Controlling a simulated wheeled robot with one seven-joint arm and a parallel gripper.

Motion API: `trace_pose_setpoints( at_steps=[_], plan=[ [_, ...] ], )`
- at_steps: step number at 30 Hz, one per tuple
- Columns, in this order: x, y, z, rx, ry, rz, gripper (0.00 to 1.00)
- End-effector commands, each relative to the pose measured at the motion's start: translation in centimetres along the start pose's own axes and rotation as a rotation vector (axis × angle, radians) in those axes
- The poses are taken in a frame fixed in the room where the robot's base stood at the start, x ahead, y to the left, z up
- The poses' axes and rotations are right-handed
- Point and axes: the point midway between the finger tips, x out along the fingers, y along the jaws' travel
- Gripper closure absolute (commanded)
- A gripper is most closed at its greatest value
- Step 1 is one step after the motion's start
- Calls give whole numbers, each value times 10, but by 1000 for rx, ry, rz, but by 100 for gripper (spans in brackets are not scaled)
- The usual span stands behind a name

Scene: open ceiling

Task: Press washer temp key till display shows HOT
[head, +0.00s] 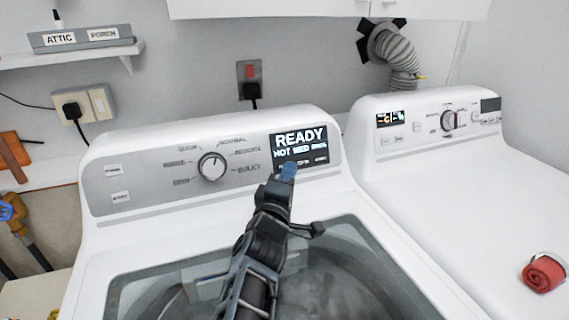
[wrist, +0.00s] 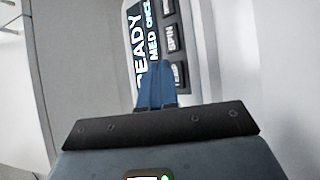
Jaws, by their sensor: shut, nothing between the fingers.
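The washer (head: 105,235) has a slanted control panel with a lit display (head: 299,140). The display reads READY, with a smaller line below whose first word looks like HOT, then MED; the last word is hard to read. Below that line is a row of dark keys. In the wrist view the display (wrist: 140,45) shows sideways, with a SPIN key (wrist: 171,38) and a temp key (wrist: 179,75) beside it. My gripper (head: 288,171) is shut and empty, its blue fingertips (wrist: 157,72) at the temp key end of the row. I cannot tell if they touch the panel.
A round cycle dial (head: 211,167) and two white buttons sit left on the panel. The washer's glass lid lies under my arm. A cabinet (head: 330,8) hangs above.

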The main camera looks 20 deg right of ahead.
Motion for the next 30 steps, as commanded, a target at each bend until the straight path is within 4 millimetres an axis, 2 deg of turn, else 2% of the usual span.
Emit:
trace_pose_setpoints(
  at_steps=[8,21,30],
  plan=[
    [-2,3,1,-1,0,0,100],
    [-29,22,20,0,1,0,100],
    [-35,25,25,0,0,-1,100]
  ],
)
